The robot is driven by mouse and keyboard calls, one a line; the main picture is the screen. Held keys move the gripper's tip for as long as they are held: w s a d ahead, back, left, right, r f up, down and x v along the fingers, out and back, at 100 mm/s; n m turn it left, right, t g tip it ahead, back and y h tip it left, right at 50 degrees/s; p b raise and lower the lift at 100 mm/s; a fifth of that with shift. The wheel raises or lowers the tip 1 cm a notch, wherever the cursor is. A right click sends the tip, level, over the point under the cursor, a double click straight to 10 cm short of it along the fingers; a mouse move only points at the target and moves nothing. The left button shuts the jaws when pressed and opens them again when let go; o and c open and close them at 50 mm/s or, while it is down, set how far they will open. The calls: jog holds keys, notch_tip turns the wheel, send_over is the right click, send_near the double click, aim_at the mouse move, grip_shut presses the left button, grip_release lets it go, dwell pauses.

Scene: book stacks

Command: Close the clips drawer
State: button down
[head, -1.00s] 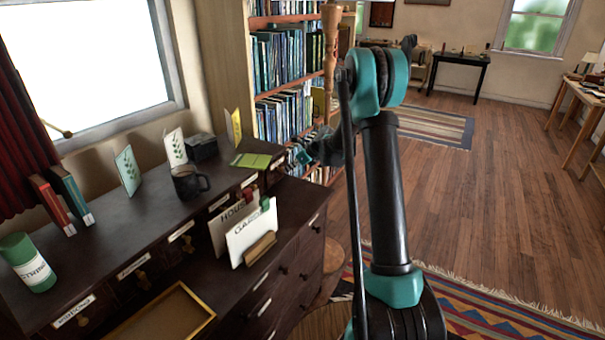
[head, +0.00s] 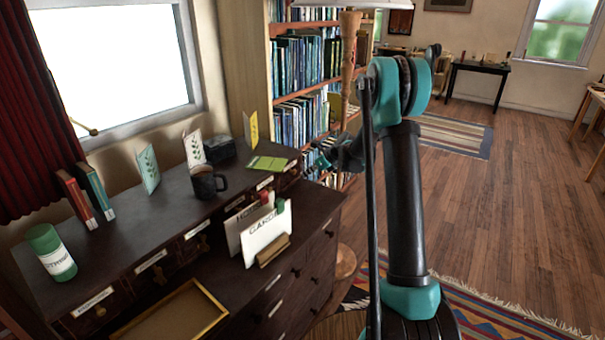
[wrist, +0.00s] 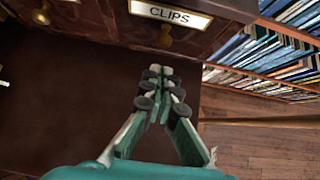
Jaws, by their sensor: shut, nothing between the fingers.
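The CLIPS label (wrist: 170,14) is on a small dark drawer front at the top of the wrist view. A brass knob (wrist: 165,38) sits below the label. I cannot tell how far this drawer stands out. My gripper (wrist: 158,72) is shut and empty, with its fingertips just below and in front of the knob, apart from it in the picture. In the head view my gripper (head: 320,160) is by the right end of the desk's row of small drawers, partly hidden by my arm.
A shallow wooden tray (head: 175,318) is at the front left. A bookcase (head: 300,75) stands behind the gripper. Open floor lies to the right.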

jog(key=v, duration=1)
jog(key=s+d+f+n+h, duration=0.2)
jog(key=s+n, duration=0.6)
jog(key=s, duration=0.6)
jog(key=s+d+f+n+h, duration=0.2)
jog(key=s+n, duration=0.6)
jog(key=s, duration=0.6)
jog(key=s+d+f+n+g+h, duration=0.1)
jog(key=s+d+f+n+h, duration=0.1)
jog(key=s+d+n, duration=0.3)
jog(key=s+n+h, duration=0.1)
jog(key=s+n, duration=0.3)
jog(key=s, duration=0.5)
jog(key=shift+s+d+f, duration=0.15)
jog(key=shift+d+f, duration=0.05)
jog(key=shift+d, duration=0.1)
